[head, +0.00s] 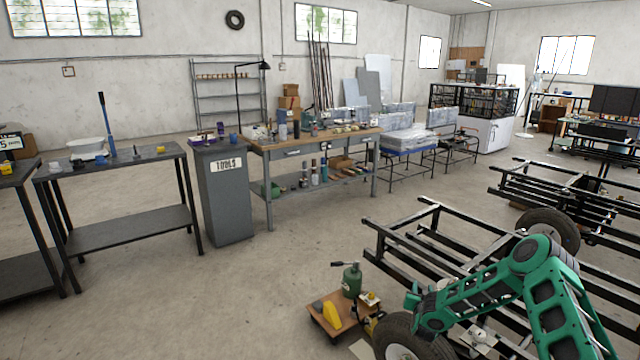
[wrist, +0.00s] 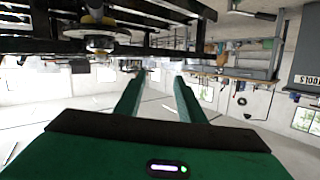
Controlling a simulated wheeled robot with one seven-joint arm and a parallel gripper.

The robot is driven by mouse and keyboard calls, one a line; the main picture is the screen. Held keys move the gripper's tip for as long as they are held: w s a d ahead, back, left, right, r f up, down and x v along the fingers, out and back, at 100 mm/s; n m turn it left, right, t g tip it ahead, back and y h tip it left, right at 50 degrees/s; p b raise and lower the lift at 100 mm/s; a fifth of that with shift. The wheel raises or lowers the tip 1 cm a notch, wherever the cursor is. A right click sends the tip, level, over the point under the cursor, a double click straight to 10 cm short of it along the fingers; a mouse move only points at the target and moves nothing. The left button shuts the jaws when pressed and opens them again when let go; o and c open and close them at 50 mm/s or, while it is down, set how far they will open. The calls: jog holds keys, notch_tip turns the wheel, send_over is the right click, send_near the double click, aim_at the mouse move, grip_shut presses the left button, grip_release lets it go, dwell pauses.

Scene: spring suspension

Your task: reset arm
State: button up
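My green arm (head: 552,305) rises from the lower right of the head view, bends at an elbow and slopes down to the left. Its end, near the tyre (head: 412,340) and the black frame, is small and partly merged with the things behind it. In the wrist view, which is upside down, my gripper (wrist: 158,76) shows two green fingers standing apart. Nothing is between them, only the distant floor and wall, so it is open and empty.
A black chassis frame (head: 430,205) with wheels stands around my arm. A workbench (head: 262,146) and grey tool cabinet (head: 226,200) stand behind. Open floor lies left.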

notch_tip(320, 180, up, 8)
jog(key=s+n+g+y, duration=0.1)
jog(key=n+g+y, duration=0.1)
jog(key=s+d+r+g, duration=0.4)
jog(key=s+r, duration=0.6)
jog(key=s, duration=0.2)
jog(key=s+d+r+g, duration=0.3)
jog(key=s+d+r, duration=0.2)
jog(key=s+r, duration=0.65)
jog(key=s+a+r+m+g+y, duration=0.1)
jog(key=s+a+r+g, duration=0.1)
jog(key=s, duration=1.1)
jog(key=s+a+r+m+g+y, duration=0.1)
jog(key=s+a+r, duration=0.1)
jog(key=s, duration=1.1)
jog(key=s+a+r+m+g+y, duration=0.1)
jog(key=s+a+r+g, duration=0.1)
jog(key=s, duration=1.2)
jog(key=shift+a+m+g, duration=0.3)
jog(key=shift+a, duration=0.35)
jog(key=shift+w+f, duration=0.25)
jog(key=shift+w, duration=0.4)
